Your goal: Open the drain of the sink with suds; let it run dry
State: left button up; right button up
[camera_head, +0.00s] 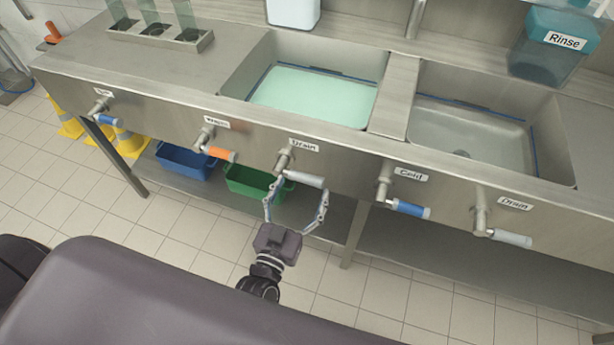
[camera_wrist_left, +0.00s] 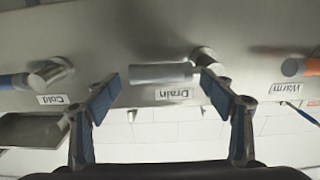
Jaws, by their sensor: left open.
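The left sink (camera_head: 230,75) holds pale green liquid (camera_head: 312,96). Below its front wall, a drain valve with a white handle (camera_head: 306,179) sits under a "Drain" label (camera_head: 304,146); the handle points right. My left gripper (camera_head: 296,202) is open just below this handle, its fingers spread to either side. In the left wrist view the drain handle (camera_wrist_left: 161,72) lies between the open fingertips (camera_wrist_left: 160,88), with no clear contact. My right gripper is not in view.
The right sink (camera_head: 480,130) looks empty, with its own white drain handle (camera_head: 510,238). Nearby are an orange handle (camera_head: 219,153) and a blue cold handle (camera_head: 410,208). Green (camera_head: 243,184) and blue (camera_head: 180,160) bins stand on the lower shelf.

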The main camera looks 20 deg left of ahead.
aim_at(307, 179)
pick_arm(q)
jog(key=shift+w+d, duration=0.1)
jog(key=shift+w, duration=1.95)
jog(key=shift+c, duration=0.6)
jog(key=c, duration=1.6)
jog(key=shift+f, duration=0.1)
